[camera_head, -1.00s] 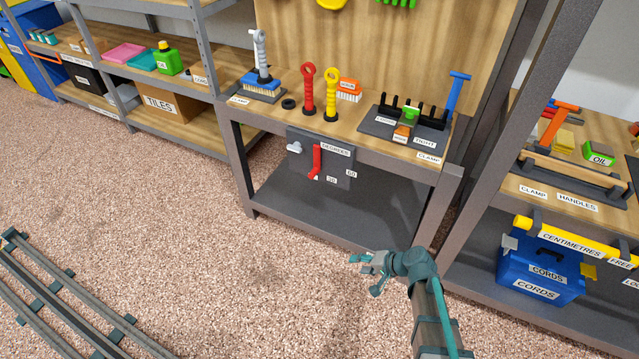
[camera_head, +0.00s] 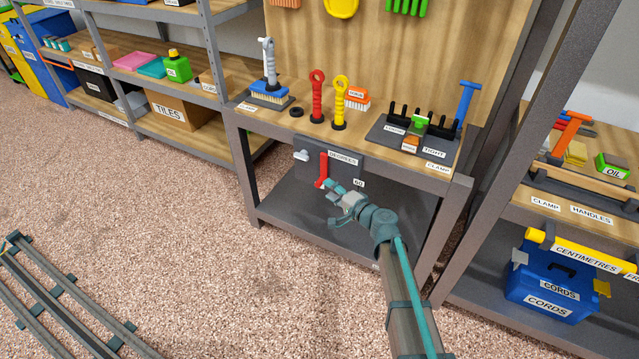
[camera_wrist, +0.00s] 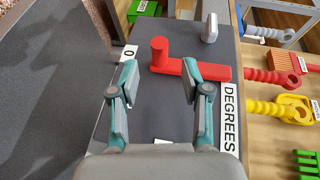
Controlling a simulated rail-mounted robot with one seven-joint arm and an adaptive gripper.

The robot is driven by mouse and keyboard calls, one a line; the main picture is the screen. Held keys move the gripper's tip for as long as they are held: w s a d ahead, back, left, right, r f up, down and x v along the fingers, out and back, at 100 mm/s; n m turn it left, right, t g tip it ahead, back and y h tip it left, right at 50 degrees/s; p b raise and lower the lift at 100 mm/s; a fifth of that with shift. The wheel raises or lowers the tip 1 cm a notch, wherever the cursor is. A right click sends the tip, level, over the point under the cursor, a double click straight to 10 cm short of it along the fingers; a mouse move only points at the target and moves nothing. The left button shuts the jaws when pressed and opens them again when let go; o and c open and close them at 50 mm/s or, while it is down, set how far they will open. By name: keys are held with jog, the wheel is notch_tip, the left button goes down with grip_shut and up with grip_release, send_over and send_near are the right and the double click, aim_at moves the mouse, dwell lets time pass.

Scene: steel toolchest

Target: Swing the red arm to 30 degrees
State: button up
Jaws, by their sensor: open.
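The red arm (camera_head: 322,168) hangs nearly straight down on a dark grey panel (camera_head: 300,172) under the workbench top, with a red knob at its free end. In the wrist view the red arm (camera_wrist: 205,70) lies crosswise just beyond my fingertips, its round knob (camera_wrist: 160,50) between the two fingers' lines. A "0" label (camera_wrist: 128,52) is near the knob, and a "DEGREES" label (camera_wrist: 230,117) is near the arm's other end. My gripper (camera_wrist: 150,78) is open and empty, in front of the panel; it also shows in the head view (camera_head: 332,190). The 30 label is hidden.
A "60" label (camera_head: 359,183) shows on the panel, right of the red arm. A grey knob (camera_head: 301,155) sticks out at the panel's upper left. The workbench top (camera_head: 375,150) holds upright handles and a rack above. The lower shelf (camera_head: 290,212) is clear.

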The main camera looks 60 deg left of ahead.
aim_at(320, 183)
jog(key=x, duration=0.6)
jog(key=shift+a, duration=0.15)
grip_shut()
